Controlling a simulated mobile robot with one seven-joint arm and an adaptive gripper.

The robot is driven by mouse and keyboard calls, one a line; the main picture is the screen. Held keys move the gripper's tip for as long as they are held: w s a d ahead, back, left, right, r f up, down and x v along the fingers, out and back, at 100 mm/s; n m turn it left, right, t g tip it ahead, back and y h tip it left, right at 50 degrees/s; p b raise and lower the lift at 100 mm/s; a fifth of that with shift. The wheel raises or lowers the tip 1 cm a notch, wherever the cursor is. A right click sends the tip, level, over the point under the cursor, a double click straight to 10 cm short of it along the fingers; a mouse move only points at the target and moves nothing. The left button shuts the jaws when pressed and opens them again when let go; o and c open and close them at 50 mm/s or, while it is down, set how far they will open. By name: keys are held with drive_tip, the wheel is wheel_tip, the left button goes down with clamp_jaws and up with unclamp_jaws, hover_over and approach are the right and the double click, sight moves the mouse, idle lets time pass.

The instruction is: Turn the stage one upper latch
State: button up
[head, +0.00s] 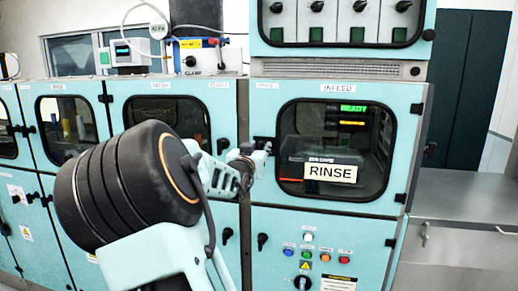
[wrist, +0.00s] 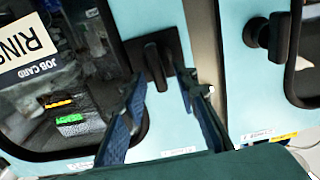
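The stage one upper latch (wrist: 155,66) is a black handle on a dark plate, on the pale blue panel beside the window with the RINSE card. In the wrist view its handle lies between the two fingertips of my gripper (wrist: 164,88). The fingers are open, one on each side of the handle; I cannot tell whether either touches it. In the head view my gripper (head: 252,157) is at the left edge of the infeed door (head: 333,200), and it and the arm partly hide the latch there.
A neighbouring door's black latch (head: 222,146) is close on the left; it also shows in the wrist view (wrist: 270,36). A lower latch (head: 263,241) sits below my gripper. Coloured buttons (head: 309,237) are on the lower panel. A steel counter (head: 455,194) stands at the right.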

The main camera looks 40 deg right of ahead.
drive_tip(key=shift+c, duration=0.6)
clamp_jaws()
drive_tip(key=shift+f+b, duration=0.1)
drive_tip(key=shift+b, duration=0.25)
drive_tip(key=m+b, duration=0.2)
drive_tip(key=m, duration=0.1)
drive_tip(key=shift+s+d+f+b, duration=0.15)
drive_tip(key=shift+s+b, duration=0.05)
drive_tip(key=shift+b, duration=0.15)
drive_tip(key=shift+s+d+f+m+b, duration=0.1)
drive_tip(key=shift+f+m+b, duration=0.05)
drive_tip(key=shift+m+b, duration=2.1)
drive_tip(key=shift+s+d+f+m+b, duration=0.1)
drive_tip(key=shift+s+f+m+b, duration=0.1)
drive_tip(key=shift+m+b, duration=2)
drive_tip(key=shift+s+d+f+m+b, duration=0.15)
drive_tip(key=shift+m+b, duration=1.35)
drive_tip(key=shift+m, duration=1.45)
drive_tip(key=shift+w+a, duration=0.1)
